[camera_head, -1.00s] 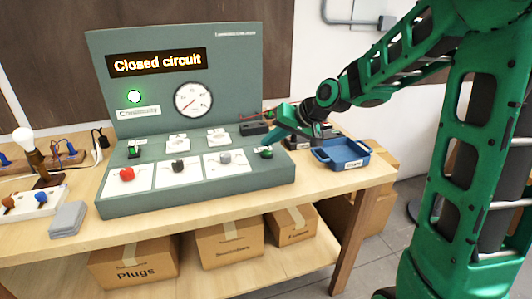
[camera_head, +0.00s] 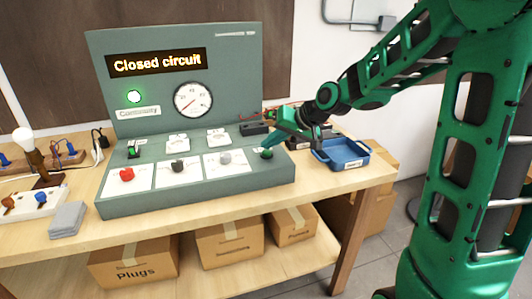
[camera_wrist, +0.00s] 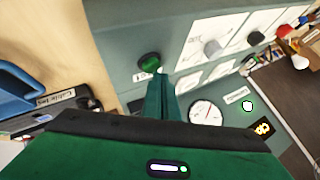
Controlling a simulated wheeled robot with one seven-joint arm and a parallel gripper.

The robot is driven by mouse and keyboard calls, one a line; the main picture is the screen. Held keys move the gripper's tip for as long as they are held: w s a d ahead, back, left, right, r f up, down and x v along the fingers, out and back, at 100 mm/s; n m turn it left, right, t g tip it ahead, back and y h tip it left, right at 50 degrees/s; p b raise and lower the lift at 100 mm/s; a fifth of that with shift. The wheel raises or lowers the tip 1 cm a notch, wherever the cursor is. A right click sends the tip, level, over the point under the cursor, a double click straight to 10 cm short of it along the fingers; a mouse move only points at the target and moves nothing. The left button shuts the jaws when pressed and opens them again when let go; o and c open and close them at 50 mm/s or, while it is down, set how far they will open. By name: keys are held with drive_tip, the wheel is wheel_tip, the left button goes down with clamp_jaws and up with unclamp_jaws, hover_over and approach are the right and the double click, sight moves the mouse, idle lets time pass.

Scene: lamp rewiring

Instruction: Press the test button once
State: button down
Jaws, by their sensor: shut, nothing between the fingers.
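The green button (camera_head: 266,154) sits at the right end of the grey-green test console's (camera_head: 200,193) sloping front. It also shows in the wrist view (camera_wrist: 149,62), just beyond the fingertips. My gripper (camera_head: 270,146) is shut and empty, its tip pointing down close to the button. In the wrist view my gripper (camera_wrist: 161,74) shows its narrow fingers together, ending at the button's edge. I cannot tell whether they touch it. The console's display (camera_head: 157,62) reads "Closed circuit", and the round continuity lamp (camera_head: 134,96) glows white with a green rim.
Red (camera_head: 126,174), black (camera_head: 178,166) and grey (camera_head: 225,158) knobs or terminals stand on white panels left of the button. A blue tray (camera_head: 341,164) is close on the right. A lamp (camera_head: 30,150) and a grey block (camera_head: 67,220) stand at the left.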

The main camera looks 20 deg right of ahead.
sight(270, 153)
drive_tip(key=shift+f, duration=0.45)
idle(0.5)
drive_tip(key=shift+r, duration=0.85)
drive_tip(key=shift+r, duration=0.1)
drive_tip(key=shift+r, duration=2.45)
drive_tip(key=s+d+f+m+g+h, duration=0.1)
drive_tip(key=s+d+f+h, duration=0.1)
drive_tip(key=s+d, duration=0.5)
drive_tip(key=s+d+f+m+g+h, duration=0.1)
drive_tip(key=s+d+f+g+h, duration=0.2)
drive_tip(key=s, duration=0.5)
drive_tip(key=s+d+f+m+g, duration=0.1)
drive_tip(key=s+d+f, duration=0.1)
drive_tip(key=s, duration=0.9)
drive_tip(key=s+d+f+m+g, duration=0.1)
drive_tip(key=s+d, duration=0.3)
drive_tip(key=s, duration=0.8)
drive_tip(key=shift+d+f+m+g, duration=0.35)
drive_tip(key=shift+f+g, duration=0.2)
drive_tip(key=shift+g, duration=0.15)
